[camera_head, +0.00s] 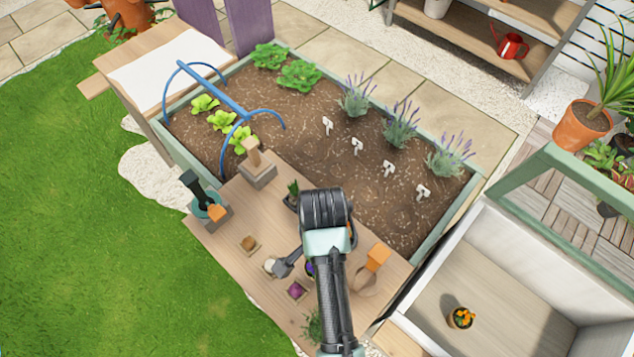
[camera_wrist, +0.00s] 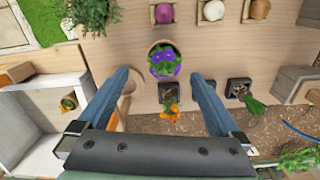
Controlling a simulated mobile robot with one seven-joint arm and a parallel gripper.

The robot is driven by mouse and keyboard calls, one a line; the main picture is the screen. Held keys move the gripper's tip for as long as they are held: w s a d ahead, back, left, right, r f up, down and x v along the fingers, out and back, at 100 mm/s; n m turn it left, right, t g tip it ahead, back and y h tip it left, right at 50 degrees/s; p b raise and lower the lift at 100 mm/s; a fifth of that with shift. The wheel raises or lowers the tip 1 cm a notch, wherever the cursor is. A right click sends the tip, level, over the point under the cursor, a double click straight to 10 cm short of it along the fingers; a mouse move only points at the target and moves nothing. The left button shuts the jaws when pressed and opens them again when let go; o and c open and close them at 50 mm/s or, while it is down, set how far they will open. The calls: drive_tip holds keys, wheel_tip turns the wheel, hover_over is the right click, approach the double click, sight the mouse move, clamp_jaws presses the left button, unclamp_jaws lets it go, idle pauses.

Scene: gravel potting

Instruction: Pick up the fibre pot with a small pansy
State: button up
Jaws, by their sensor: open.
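The fibre pot (camera_wrist: 152,70) with a small purple pansy (camera_wrist: 164,59) stands upright on the wooden bench, near the centre of the wrist view. In the head view only a bit of the purple flower (camera_head: 309,268) shows beside my arm, and the pot is mostly hidden. My gripper (camera_wrist: 159,74) is open and empty. In the wrist view its two blue-grey fingers lie to the left and right of the pot, apart from it. The fingertips' height relative to the pot cannot be told.
Small square holders with a purple bulb (camera_head: 297,289), a white one (camera_head: 270,264) and a brown one (camera_head: 249,243) stand nearby. Black pots (camera_wrist: 240,87) and an orange flower (camera_wrist: 171,108) are close to the fingers. The soil bed (camera_head: 300,130) lies behind.

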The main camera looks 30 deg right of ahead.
drive_tip(key=f, duration=0.7)
drive_tip(key=shift+w+a+f, duration=0.25)
drive_tip(key=shift+w+f, duration=0.05)
drive_tip(key=shift+f, duration=0.05)
drive_tip(key=c, duration=1.4)
